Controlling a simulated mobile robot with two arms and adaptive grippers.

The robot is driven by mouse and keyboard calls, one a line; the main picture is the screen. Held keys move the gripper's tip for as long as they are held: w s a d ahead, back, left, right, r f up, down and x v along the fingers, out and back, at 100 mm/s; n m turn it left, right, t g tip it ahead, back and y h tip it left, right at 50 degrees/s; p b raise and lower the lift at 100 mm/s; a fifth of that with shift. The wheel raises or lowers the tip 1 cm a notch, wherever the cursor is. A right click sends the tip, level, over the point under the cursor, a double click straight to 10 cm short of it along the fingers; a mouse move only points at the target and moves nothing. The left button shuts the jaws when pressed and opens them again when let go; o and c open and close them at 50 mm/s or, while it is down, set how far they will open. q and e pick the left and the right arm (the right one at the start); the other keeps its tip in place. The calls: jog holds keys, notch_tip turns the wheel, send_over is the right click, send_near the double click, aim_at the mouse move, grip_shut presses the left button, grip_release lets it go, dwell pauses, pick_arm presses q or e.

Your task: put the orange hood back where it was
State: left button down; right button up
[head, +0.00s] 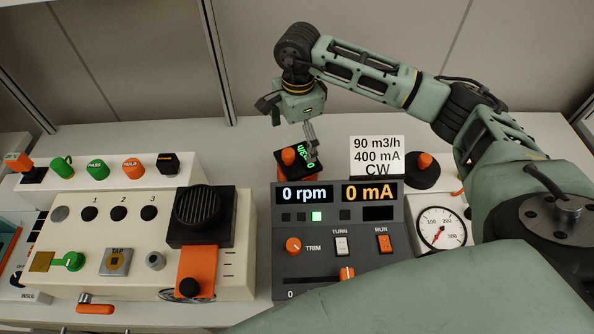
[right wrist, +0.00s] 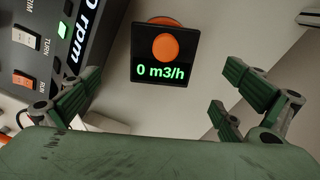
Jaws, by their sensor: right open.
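No part is marked as the orange hood. One orange piece is a round orange cap (head: 288,157) on a small black display block (head: 283,174) behind the dark control panel. In the right wrist view the cap (right wrist: 165,47) sits on the block's face above the reading "0 m3/h". Another orange-topped piece (head: 425,162) stands on a round black base to the right of the card. My right gripper (head: 312,141) is beside and over the display block. In the right wrist view its fingers (right wrist: 160,88) are spread, with nothing between them. My left gripper is not in view.
The dark control panel (head: 342,222) reads 0 rpm and 0 mA. A white card (head: 377,157) says 90 m3/h, 400 mA, CW. A white box with a black grille (head: 202,212) stands left, with a gauge (head: 440,228) right. Several coloured knobs line the back left.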

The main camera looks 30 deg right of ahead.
aim_at(297, 160)
notch_tip(297, 160, down, 5)
jog(key=b, duration=0.3)
jog(key=shift+r, duration=0.2)
jog(key=f+p, duration=0.1)
jog(key=f, duration=0.2)
jog(key=f+p, duration=0.1)
jog(key=f, duration=0.2)
jog(key=shift+w+f, duration=0.2)
jog(key=shift+f, duration=0.55)
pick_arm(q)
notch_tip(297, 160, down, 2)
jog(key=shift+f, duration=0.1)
pick_arm(e)
jog(key=shift+c, duration=0.3)
